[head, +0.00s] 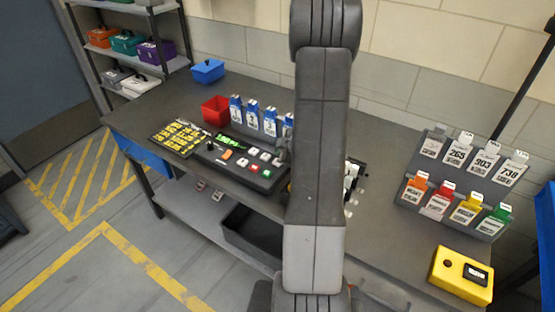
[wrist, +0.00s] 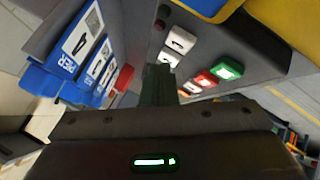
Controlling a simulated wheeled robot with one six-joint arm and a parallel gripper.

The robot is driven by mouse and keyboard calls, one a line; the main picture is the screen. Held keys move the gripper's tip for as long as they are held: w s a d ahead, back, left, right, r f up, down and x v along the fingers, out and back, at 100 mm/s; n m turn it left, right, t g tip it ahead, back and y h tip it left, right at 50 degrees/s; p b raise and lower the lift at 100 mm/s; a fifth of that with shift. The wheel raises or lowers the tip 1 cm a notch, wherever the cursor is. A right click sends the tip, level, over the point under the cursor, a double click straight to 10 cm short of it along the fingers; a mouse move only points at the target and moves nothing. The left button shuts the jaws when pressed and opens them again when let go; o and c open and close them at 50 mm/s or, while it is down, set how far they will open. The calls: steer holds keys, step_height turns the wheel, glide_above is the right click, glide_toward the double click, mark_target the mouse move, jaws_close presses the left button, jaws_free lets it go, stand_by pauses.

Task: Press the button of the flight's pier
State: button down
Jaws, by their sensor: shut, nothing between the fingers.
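A dark button panel (head: 240,166) lies on the bench in the head view. It carries a green-lit display (head: 228,141) and several buttons, among them an orange one (head: 227,154), a red one (head: 254,168) and white ones. In the wrist view I see white buttons (wrist: 181,40), a red button (wrist: 207,78) and a green button (wrist: 227,69). My gripper (wrist: 160,78) is shut and empty, over the panel beside the white buttons. I cannot tell whether it touches one. Blue pier tags (head: 253,117) stand behind the panel; they also show in the wrist view (wrist: 80,45).
A yellow-lettered board (head: 180,138) lies left of the panel, with a red bin (head: 216,111) behind it. A blue bin (head: 208,71) stands farther back. A tag rack (head: 407,198) and a yellow box (head: 461,275) are at the right. My arm hides the bench's middle.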

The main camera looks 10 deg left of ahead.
step_height(320, 180, up, 4)
steer(key=p, duration=0.3)
steer(key=shift+f, duration=0.1)
steer(key=shift+s, duration=0.1)
stand_by(0.5)
